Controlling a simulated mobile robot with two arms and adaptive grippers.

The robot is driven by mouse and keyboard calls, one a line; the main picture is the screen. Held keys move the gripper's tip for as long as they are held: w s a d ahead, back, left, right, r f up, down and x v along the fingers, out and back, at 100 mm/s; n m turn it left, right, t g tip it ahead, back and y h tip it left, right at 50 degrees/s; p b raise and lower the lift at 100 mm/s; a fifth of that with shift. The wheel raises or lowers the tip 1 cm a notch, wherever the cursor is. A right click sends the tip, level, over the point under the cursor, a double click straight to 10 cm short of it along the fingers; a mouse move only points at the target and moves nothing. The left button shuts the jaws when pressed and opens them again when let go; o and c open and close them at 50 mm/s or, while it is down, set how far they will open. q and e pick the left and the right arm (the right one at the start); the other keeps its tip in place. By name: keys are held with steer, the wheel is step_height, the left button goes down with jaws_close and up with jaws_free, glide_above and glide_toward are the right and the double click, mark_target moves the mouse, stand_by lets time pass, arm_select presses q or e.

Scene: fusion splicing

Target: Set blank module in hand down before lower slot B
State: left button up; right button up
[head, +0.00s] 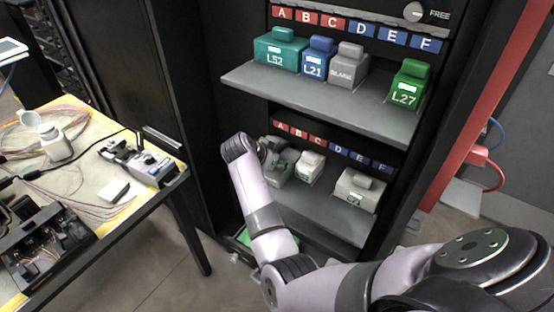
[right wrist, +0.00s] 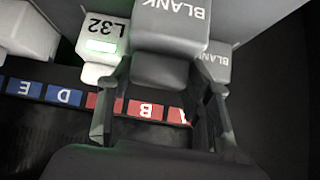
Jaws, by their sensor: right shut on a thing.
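The blank module in hand is a grey block marked BLANK (right wrist: 170,28). In the head view it is the grey block (head: 284,170) at the left of the lower shelf, partly hidden by my gripper. My right gripper (right wrist: 164,72) is shut on it, one finger on each side; in the head view the gripper (head: 268,154) is at the shelf's left end. In the right wrist view, which is upside down, the module lines up with the red B label (right wrist: 147,110). Whether it touches the shelf I cannot tell. My left gripper is not in view.
The white L32 module (right wrist: 101,42) and another grey blank (right wrist: 219,62) stand close on either side. A white module (head: 359,190) stands farther right on the lower shelf (head: 320,215). The upper shelf (head: 320,100) overhangs, carrying teal, blue, grey and green modules.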

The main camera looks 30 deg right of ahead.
steer(key=o, duration=1.1)
steer(key=shift+f, duration=0.2)
steer(key=o, duration=0.5)
steer(key=shift+c, duration=0.2)
steer(key=shift+r, duration=0.1)
